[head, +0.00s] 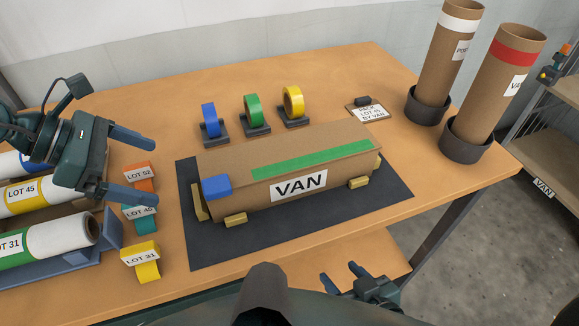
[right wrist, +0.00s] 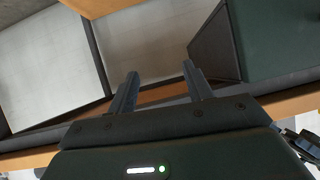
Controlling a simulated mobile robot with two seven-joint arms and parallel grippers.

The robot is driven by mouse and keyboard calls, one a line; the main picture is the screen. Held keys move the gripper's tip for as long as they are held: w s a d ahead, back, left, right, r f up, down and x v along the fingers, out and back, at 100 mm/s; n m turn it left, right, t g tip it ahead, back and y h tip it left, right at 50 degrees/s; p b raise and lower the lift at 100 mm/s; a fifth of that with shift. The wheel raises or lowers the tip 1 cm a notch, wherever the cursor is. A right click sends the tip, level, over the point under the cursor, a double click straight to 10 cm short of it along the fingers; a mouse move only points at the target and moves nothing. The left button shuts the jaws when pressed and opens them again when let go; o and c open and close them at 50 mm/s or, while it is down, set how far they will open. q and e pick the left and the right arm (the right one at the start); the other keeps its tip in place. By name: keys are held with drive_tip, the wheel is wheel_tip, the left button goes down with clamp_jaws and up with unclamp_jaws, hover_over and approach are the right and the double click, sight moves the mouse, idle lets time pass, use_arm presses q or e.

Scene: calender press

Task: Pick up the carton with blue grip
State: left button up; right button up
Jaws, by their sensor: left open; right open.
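A long brown carton (head: 229,166) lies on a dark mat (head: 208,250) in the middle of the table in the head view. It has a blue grip (head: 216,187) at its left end, a green strip (head: 311,160) along its top and a VAN label (head: 299,185) on its front. Small yellow blocks stand against its base. My left gripper (head: 148,168) is open and empty, left of the carton and apart from it, near the lot-tagged rolls. My right gripper (head: 340,278) is open and empty at the front edge; the right wrist view shows its two fingers (right wrist: 163,88) apart.
Blue, green and yellow tape rolls (head: 252,110) stand behind the carton. Two tall tubes (head: 494,85) stand in dark holders at the right. Lot-tagged rolls (head: 52,238) lie in a blue rack at the left, beside coloured lot tags (head: 139,216). A note (head: 369,111) lies behind right.

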use_arm(q)
drive_tip(key=x, duration=0.3)
drive_tip(key=p+x, duration=0.1)
drive_tip(key=x, duration=0.3)
drive_tip(key=p+x, duration=0.1)
drive_tip(key=x, duration=0.2)
drive_tip(key=shift+w+d+r, duration=0.2)
drive_tip(key=shift+w+d, duration=0.05)
drive_tip(key=shift+d, duration=0.1)
drive_tip(key=shift+w+d+f, duration=0.1)
drive_tip(key=shift+d+f, duration=0.1)
drive_tip(key=shift+f, duration=0.05)
use_arm(e)
drive_tip(key=shift+d+r+h, duration=0.3)
drive_tip(key=shift+d+r, duration=0.1)
drive_tip(key=shift+r, duration=0.05)
